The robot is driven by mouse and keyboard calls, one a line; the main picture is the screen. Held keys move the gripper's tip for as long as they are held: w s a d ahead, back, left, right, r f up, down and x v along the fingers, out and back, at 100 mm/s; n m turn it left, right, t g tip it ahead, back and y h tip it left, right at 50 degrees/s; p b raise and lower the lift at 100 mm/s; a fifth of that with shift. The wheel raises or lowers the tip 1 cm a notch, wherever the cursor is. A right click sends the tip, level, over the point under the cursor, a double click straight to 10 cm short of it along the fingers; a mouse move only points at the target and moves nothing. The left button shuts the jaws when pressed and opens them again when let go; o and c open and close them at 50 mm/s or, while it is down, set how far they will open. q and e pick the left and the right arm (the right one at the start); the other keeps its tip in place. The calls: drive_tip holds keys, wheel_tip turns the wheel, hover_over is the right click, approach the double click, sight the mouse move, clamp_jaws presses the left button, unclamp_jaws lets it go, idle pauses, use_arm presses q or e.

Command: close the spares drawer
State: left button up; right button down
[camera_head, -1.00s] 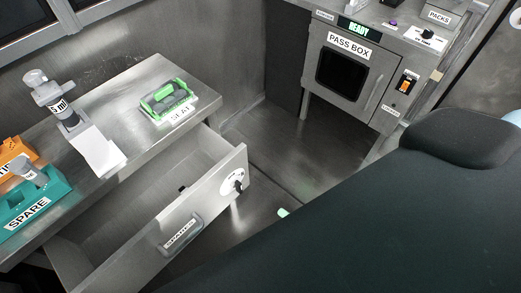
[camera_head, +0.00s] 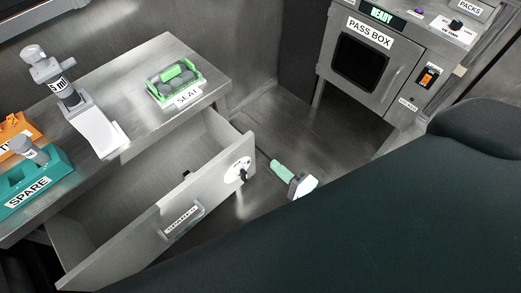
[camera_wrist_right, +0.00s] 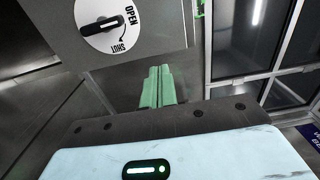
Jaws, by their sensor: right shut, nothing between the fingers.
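The spares drawer (camera_head: 140,222) is pulled open from under the metal bench, and I see into its inside. Its front has a labelled pull handle (camera_head: 182,220) and a round white dial (camera_head: 239,170) with a black lever. The dial shows large in the right wrist view (camera_wrist_right: 103,24), with the words OPEN and SHUT; the lever lies sideways, its marked end toward OPEN. My right gripper (camera_head: 275,164) is shut and empty, to the right of the drawer front and apart from it. Its green fingers (camera_wrist_right: 158,70) show below the dial's panel. My left gripper is not in view.
The bench (camera_head: 150,62) carries a green seal tray (camera_head: 176,92), a grey stand instrument (camera_head: 72,95), a teal SPARE holder (camera_head: 38,185) and an orange holder. A pass box (camera_head: 365,60) stands at the back right. A large dark shape hides the lower right.

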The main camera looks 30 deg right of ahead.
sight(253, 145)
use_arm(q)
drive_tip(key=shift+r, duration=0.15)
use_arm(e)
drive_tip(key=x, duration=0.7)
drive_tip(key=shift+w, duration=0.2)
drive_tip(key=shift+w+a, duration=0.1)
drive_tip(key=shift+w, duration=0.05)
